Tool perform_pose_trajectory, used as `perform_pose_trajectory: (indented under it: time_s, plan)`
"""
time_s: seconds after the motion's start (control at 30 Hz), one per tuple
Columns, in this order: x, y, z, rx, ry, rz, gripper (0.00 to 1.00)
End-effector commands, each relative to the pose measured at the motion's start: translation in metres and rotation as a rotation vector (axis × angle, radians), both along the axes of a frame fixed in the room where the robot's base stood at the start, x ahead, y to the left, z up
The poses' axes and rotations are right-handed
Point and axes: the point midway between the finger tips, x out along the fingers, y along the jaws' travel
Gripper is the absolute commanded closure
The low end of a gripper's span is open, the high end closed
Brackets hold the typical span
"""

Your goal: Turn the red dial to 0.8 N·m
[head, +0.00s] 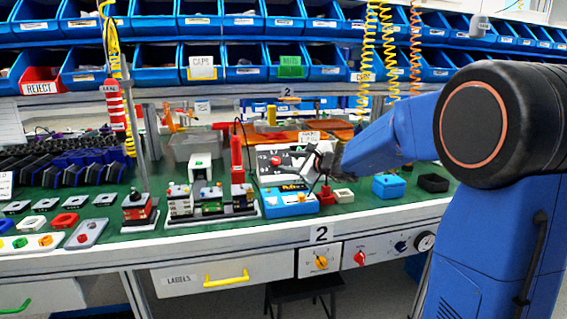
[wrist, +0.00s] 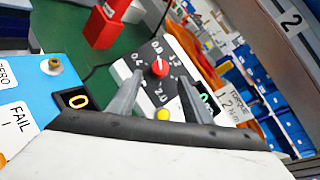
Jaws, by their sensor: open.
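The red dial (wrist: 159,68) sits on a black panel (wrist: 147,84) with white numbers around it in the wrist view. I can make out 0.4 at its left and 2.0 below it; the upper numbers are small and blurred. A small pale mark shows on the dial, but its exact setting is too small to tell. My gripper (wrist: 160,78) is open, its two grey fingers pointing toward the panel on either side of the dial, apparently without touching it. In the head view the dial (head: 276,160) lies just left of my gripper (head: 318,160).
A blue box (wrist: 35,85) with a FAIL label and a small display is at the left in the wrist view. A red upright tool (head: 237,158) stands beside the panel. Another red knob (head: 360,258) is on the bench front. Blue bins (head: 210,60) line the back.

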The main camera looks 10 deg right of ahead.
Motion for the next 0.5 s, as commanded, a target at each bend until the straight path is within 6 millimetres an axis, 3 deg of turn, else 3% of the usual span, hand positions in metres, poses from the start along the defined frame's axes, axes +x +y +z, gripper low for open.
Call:
perform_pose_trajectory:
  time_s: [0.5]
  plan:
    - [-0.084,-0.042,0.025,0.0,-0.001,-0.003,0.55]
